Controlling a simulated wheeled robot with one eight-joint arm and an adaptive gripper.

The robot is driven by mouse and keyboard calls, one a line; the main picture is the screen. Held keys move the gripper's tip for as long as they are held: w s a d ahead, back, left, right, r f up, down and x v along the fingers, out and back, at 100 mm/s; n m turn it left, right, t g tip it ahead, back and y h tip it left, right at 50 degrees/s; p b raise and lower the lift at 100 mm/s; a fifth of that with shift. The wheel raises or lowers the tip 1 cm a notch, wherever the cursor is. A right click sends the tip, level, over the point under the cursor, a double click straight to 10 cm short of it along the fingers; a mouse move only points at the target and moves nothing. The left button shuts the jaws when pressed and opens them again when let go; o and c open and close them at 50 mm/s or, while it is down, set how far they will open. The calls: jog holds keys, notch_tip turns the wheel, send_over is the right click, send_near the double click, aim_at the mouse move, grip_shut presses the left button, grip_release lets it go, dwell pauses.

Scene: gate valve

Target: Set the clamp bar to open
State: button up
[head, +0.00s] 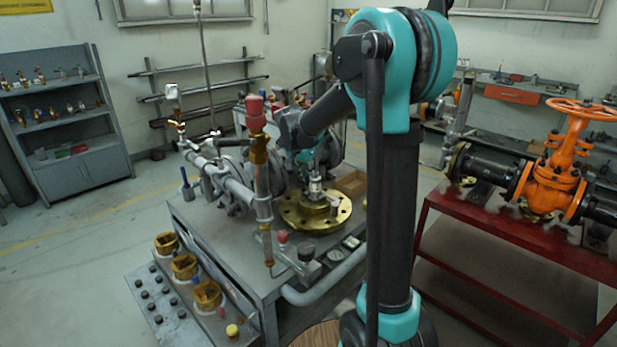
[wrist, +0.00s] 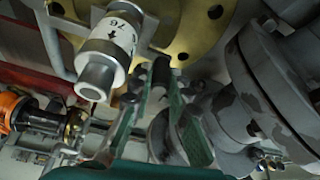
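My gripper (wrist: 153,72) shows in the wrist view with its two green-padded fingers apart and nothing between them. A pale grey cylinder (wrist: 103,55) with an arrow and a number on its label is beside the left finger, apart from it. A grey bracket (wrist: 62,25) shows behind this cylinder, but I cannot tell for sure which part is the clamp bar. A brass flange (wrist: 200,28) lies beyond the fingertips. In the head view the brass flange (head: 335,220) lies on the workbench, and my arm partly hides the area above it.
The workbench (head: 195,222) is crowded with grey pipework (head: 236,188) and a red-topped fitting (head: 256,115). Large grey flanges (wrist: 262,85) stand close to the right finger in the wrist view. An orange valve (head: 556,180) stands on a red table at the right.

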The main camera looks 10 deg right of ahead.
grip_shut()
jog(key=shift+w+d+m+h, duration=0.15)
jog(key=shift+w+d+m, duration=0.1)
jog(key=shift+d+m, duration=0.25)
jog(key=shift+w+d+m+h, duration=0.2)
jog(key=shift+d+m, duration=0.1)
jog(key=shift+d, duration=0.25)
jog(key=d+m+g, duration=0.1)
jog(key=d+m, duration=0.2)
jog(key=d, duration=0.1)
jog(key=d+m+g+h, duration=0.1)
jog(key=d+m, duration=0.2)
jog(key=d, duration=0.1)
jog(key=shift+d+m+g, duration=0.1)
jog(key=shift+m+g, duration=0.3)
jog(key=shift+s+d+m, duration=0.15)
jog(key=shift+d+m, duration=0.45)
jog(key=shift+d, duration=0.1)
jog(key=shift+s+d, duration=0.45)
jog(key=shift+d, duration=0.4)
